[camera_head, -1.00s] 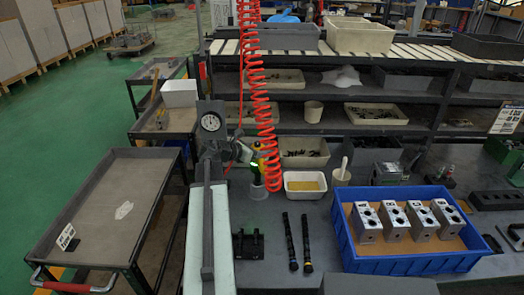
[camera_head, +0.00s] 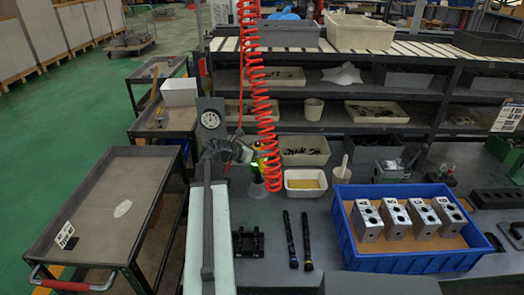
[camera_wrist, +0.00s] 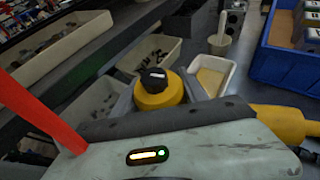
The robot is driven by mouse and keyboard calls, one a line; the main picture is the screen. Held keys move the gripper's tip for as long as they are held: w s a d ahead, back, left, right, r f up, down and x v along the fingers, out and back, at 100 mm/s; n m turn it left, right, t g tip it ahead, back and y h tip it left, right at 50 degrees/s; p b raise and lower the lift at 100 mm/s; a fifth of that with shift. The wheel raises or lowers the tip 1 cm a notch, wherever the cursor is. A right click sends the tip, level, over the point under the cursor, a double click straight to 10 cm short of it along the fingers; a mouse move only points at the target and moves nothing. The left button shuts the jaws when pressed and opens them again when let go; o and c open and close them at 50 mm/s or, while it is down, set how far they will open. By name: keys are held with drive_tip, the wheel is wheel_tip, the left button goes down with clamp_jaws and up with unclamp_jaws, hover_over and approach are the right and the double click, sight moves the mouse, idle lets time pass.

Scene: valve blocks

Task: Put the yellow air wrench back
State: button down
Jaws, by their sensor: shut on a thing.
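In the wrist view a yellow rounded part of the wrench with a black end (camera_wrist: 155,90) stands behind a pale casing with a black strip, and more yellow shows at the right. I cannot tell whether the wrench touches the holder.
The red coiled hose (camera_head: 266,110) hangs close by. A white tray with yellow contents (camera_head: 304,194) is just right of the holder. A blue crate (camera_head: 400,263) holds several metal blocks. Two dark rods (camera_head: 290,240) lie on the bench.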

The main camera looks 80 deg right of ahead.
drive_tip(key=shift+f+b, duration=2.9)
drive_tip(key=shift+f, duration=0.05)
drive_tip(key=c, duration=0.5)
unclamp_jaws()
drive_tip(key=shift+a, duration=0.1)
drive_tip(key=p+v, duration=0.3)
drive_tip(key=v, duration=0.5)
